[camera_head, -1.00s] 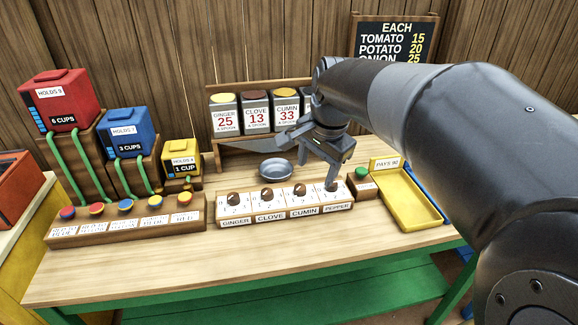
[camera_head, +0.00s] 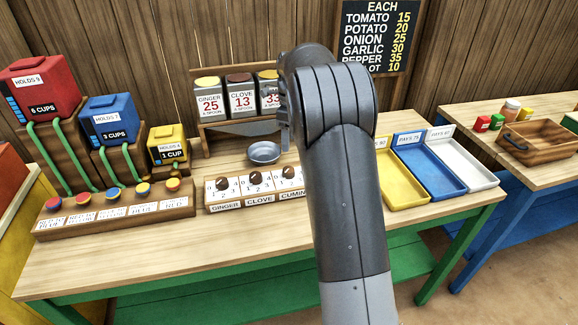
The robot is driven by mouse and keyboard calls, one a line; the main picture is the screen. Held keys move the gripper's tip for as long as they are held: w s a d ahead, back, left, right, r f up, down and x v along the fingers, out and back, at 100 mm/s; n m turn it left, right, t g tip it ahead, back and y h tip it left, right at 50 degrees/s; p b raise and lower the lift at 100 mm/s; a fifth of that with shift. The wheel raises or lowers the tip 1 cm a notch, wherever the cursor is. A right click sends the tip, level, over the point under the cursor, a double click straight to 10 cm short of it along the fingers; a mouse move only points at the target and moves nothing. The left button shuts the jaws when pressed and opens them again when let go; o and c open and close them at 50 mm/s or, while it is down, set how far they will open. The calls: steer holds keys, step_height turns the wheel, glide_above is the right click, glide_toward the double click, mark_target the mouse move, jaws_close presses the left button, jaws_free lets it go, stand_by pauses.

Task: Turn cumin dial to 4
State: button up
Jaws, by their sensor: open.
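The cumin dial (camera_head: 289,172) is a round brown knob on a white numbered plate, above the CUMIN label (camera_head: 293,193). It is third from the left in the dial row, and my arm covers the plate's right side. Its setting is too small to read. My gripper (camera_head: 284,120) shows only as a grey sliver at the arm's left edge, above and behind the cumin dial and apart from it. It is open, and most of it is hidden by my arm. The pepper dial is hidden.
The ginger dial (camera_head: 222,184) and clove dial (camera_head: 255,177) stand left of cumin. A metal bowl (camera_head: 264,152) sits behind the dials, below the spice boxes. Coloured buttons (camera_head: 112,194) line the left. Yellow (camera_head: 403,183), blue (camera_head: 430,181) and white trays (camera_head: 462,177) are right of my arm.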

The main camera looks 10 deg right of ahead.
mark_target(289, 169)
steer(key=f, duration=1)
steer(key=shift+s+a+f, duration=0.25)
steer(key=shift+s+f, duration=0.1)
steer(key=shift+c, duration=0.2)
steer(key=c, duration=0.9)
